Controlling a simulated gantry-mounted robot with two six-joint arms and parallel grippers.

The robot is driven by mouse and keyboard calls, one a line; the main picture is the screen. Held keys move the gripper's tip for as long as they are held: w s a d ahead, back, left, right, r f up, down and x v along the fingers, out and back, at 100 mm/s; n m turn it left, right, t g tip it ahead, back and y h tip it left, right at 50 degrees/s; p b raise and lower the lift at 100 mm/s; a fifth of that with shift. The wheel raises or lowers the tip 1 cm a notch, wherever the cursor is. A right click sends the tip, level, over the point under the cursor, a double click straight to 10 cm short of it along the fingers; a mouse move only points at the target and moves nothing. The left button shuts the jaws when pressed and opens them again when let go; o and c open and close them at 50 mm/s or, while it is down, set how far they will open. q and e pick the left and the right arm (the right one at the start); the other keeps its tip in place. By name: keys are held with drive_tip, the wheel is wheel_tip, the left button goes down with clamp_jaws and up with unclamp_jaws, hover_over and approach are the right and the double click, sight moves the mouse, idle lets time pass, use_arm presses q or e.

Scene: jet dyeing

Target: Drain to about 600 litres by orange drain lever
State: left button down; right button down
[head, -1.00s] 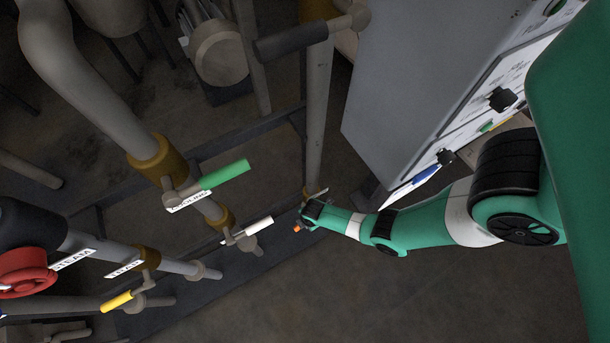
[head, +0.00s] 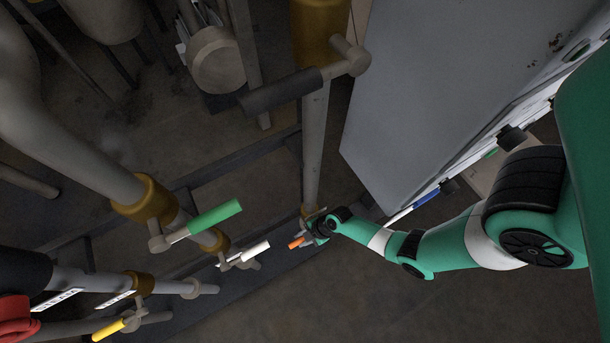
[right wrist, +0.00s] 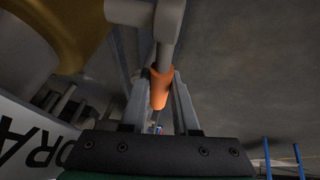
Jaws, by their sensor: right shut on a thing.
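The orange drain lever (head: 296,243) sits low on the pipework in the head view, at the foot of a vertical grey pipe. It is small there, with my right gripper (head: 314,234) at its right end. In the right wrist view the orange grip (right wrist: 160,90) lies between the two fingers of my right gripper (right wrist: 160,105), which is shut on it. The grip joins a grey valve stem above. A white label (right wrist: 30,140) with the letters "DRA" shows at the left there. My left gripper is out of view.
A green-handled valve (head: 215,215), a white-handled valve (head: 256,251) and a yellow-handled valve (head: 108,330) stand left of the lever. A black lever (head: 280,91) is above. A grey cabinet (head: 420,90) with black knobs stands to the right. Dark floor lies open below.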

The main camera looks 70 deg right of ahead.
drive_tip(key=c, duration=0.7)
unclamp_jaws()
drive_tip(key=shift+r, duration=0.15)
drive_tip(key=p+v, duration=0.4)
drive_tip(key=v, duration=0.3)
drive_tip(key=shift+s+r, duration=0.1)
drive_tip(key=shift+s, duration=0.05)
